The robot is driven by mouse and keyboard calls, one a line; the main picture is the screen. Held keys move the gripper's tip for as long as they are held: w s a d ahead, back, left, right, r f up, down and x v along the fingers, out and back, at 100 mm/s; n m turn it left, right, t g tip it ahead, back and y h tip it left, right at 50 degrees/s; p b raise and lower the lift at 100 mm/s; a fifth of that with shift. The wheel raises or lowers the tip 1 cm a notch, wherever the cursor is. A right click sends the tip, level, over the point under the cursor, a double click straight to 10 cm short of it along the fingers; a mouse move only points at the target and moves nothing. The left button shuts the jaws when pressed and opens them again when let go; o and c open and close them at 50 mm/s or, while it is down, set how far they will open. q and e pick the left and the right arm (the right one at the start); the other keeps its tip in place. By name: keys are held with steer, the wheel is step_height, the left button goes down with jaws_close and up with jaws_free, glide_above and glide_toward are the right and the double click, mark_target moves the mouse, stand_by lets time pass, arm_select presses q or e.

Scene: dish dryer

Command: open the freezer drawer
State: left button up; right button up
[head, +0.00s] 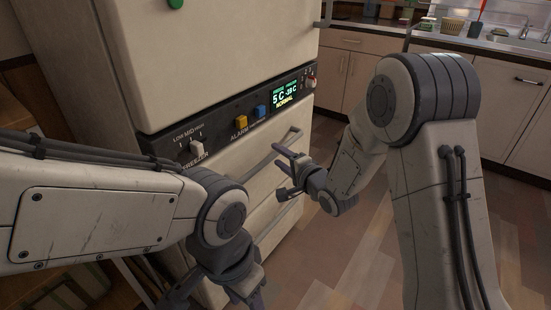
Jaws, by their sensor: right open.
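The freezer drawer (236,190) is the cream front below the dark control panel (222,128); it looks closed. Its grey bar handle (267,154) slants across the front, partly behind my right gripper. My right gripper (281,171) is open and empty, its fingers pointing left at the drawer front close to the handle. I cannot tell whether a finger touches the handle. My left gripper (215,296) hangs low in front of the appliance at the bottom edge. Its fingertips are cut off, and my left arm hides the lower left of the drawer.
The large upper door (215,55) of the appliance is above the panel. Kitchen cabinets (345,72) and a counter with a sink (515,42) stand at the back right. The wood-patterned floor (375,245) is clear between the appliance and my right arm.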

steer(key=shift+x, duration=1.25)
jaws_close()
stand_by(0.5)
